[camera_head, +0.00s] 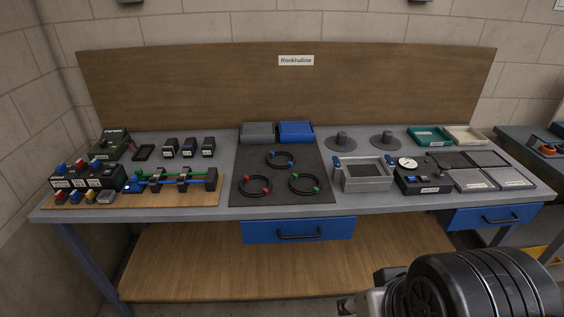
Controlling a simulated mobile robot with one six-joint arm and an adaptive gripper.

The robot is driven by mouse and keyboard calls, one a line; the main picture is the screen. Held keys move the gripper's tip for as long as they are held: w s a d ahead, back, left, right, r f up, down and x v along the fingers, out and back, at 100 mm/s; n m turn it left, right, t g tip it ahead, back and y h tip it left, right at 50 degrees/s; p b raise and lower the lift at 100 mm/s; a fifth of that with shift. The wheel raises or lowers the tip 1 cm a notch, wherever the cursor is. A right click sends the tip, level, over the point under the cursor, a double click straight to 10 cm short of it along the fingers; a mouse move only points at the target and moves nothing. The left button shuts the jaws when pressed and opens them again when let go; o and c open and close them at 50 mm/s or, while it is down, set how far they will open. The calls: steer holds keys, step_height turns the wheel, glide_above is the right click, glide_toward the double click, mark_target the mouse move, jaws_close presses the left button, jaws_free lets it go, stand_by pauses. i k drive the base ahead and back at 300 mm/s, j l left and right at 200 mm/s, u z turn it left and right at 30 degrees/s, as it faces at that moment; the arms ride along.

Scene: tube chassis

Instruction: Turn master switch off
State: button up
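No label reading "master switch" can be made out at this size. A dark green box (111,142) with a red part on it stands at the back left of the bench. A black box (422,182) with a round white gauge (408,163) and blue parts stands on the right half. I cannot tell which of these carries the master switch. My arm fills the bottom right corner, in front of the bench and apart from both boxes. The end of my gripper (358,304) seems to show at the bottom edge, cut off; its fingers cannot be made out.
The grey bench (225,212) holds a wooden board (205,198) with colored connectors, a dark mat (280,198) with several black rings, a grey open box (365,185), and trays (430,136). Blue drawers (262,232) are under the top. Bare bench shows along the front edge.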

mark_target(61, 168)
steer(key=u, duration=1.5)
steer(key=i+j+u, duration=0.1)
steer(key=i+u, duration=0.15)
steer(key=i, duration=2.45)
